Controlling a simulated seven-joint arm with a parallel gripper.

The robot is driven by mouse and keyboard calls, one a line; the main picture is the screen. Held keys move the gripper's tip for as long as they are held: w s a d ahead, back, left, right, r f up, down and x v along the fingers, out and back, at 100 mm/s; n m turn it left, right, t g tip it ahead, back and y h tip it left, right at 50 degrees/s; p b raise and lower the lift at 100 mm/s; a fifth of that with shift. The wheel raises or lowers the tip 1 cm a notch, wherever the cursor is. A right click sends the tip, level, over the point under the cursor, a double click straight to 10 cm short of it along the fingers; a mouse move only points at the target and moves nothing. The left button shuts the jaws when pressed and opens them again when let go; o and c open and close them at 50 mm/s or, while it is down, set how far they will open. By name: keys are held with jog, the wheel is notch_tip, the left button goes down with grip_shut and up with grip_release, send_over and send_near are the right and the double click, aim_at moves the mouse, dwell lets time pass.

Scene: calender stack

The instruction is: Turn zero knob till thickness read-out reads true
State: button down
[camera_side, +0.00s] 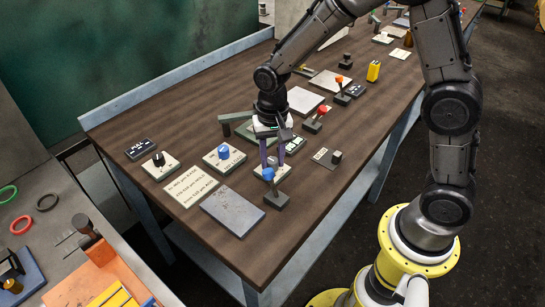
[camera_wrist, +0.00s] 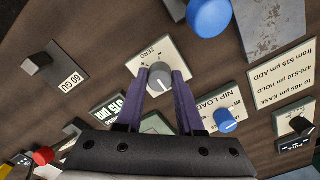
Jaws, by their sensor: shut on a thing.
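The zero knob (camera_wrist: 160,77) is a round grey knob with a white pointer mark, on a pale plate (camera_wrist: 146,65) lettered ZERO, in the wrist view. My gripper (camera_wrist: 165,80) has its two purple fingers on either side of the knob, shut on it. The thickness read-out (camera_wrist: 122,108) lies beside the ZERO plate in the wrist view. Its digits appear upside down, seem to end in 15 µm, and are partly covered by my gripper.
A blue-topped lever (camera_side: 268,174) stands close in front of my fingers. A blue NIP LOAD knob (camera_side: 223,152), a black knob (camera_side: 158,159) and a printed card (camera_side: 190,186) with µm ranges lie left. A 60 GU block (camera_side: 336,157) and red-topped lever (camera_side: 322,110) stand right.

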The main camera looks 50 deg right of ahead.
jog(key=n, duration=0.3)
jog(key=shift+n, duration=0.4)
jog(key=n, duration=0.3)
jog(key=shift+n, duration=0.3)
jog(key=n, duration=0.3)
jog(key=shift+r+n, duration=0.1)
jog(key=shift+n, duration=2)
jog(key=c, duration=0.5)
grip_release()
jog(key=shift+c, duration=0.2)
